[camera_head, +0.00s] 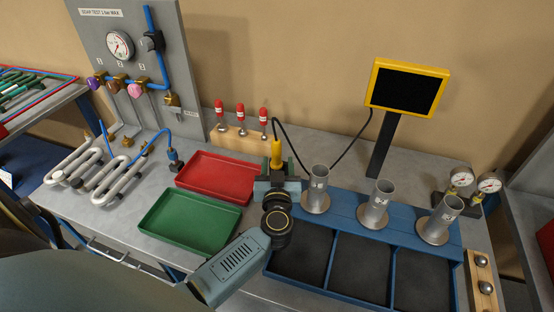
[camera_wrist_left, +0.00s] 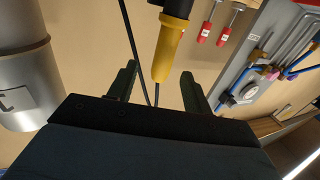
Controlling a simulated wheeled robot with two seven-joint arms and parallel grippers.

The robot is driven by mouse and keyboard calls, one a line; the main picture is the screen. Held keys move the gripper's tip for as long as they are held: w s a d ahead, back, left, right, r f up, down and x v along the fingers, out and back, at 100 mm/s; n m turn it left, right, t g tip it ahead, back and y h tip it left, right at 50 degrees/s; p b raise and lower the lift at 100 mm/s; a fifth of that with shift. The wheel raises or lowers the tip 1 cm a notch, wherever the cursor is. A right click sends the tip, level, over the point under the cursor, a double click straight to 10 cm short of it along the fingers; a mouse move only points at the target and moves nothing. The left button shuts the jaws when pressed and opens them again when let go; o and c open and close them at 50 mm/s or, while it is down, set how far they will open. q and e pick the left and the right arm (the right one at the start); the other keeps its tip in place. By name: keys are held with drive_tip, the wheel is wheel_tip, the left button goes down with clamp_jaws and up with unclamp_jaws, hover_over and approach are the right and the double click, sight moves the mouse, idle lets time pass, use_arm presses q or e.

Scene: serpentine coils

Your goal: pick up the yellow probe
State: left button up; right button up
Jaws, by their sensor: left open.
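The yellow probe (camera_head: 276,152) is upright with a black cable at its top, just beyond my left gripper (camera_head: 277,172) in the head view. In the left wrist view the yellow probe (camera_wrist_left: 167,50) shows between the two fingers of my left gripper (camera_wrist_left: 159,74), with a gap on both sides. The left gripper is open and holds nothing. The probe's lower end is hidden behind the gripper in the head view. My right gripper is not in view.
Three metal cylinders (camera_head: 317,190) stand on a blue rack (camera_head: 340,222) close to the right of the left gripper. A red tray (camera_head: 215,177) and a green tray (camera_head: 190,222) lie to its left. A screen (camera_head: 407,88) stands behind; the probe's cable loops toward it.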

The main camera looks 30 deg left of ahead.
sight(276, 153)
use_arm(q)
drive_tip(key=shift+x, duration=1.1)
drive_tip(key=x, duration=0.3)
drive_tip(key=shift+w+a, duration=0.2)
drive_tip(key=shift+a, duration=0.15)
drive_tip(key=shift+w+b, duration=0.15)
drive_tip(key=shift+b, duration=0.15)
drive_tip(key=shift+c, duration=0.4)
drive_tip(key=c, duration=1)
clamp_jaws()
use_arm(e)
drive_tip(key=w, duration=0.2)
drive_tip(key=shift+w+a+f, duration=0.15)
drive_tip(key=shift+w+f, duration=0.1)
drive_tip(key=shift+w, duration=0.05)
use_arm(q)
drive_tip(key=shift+r, duration=0.15)
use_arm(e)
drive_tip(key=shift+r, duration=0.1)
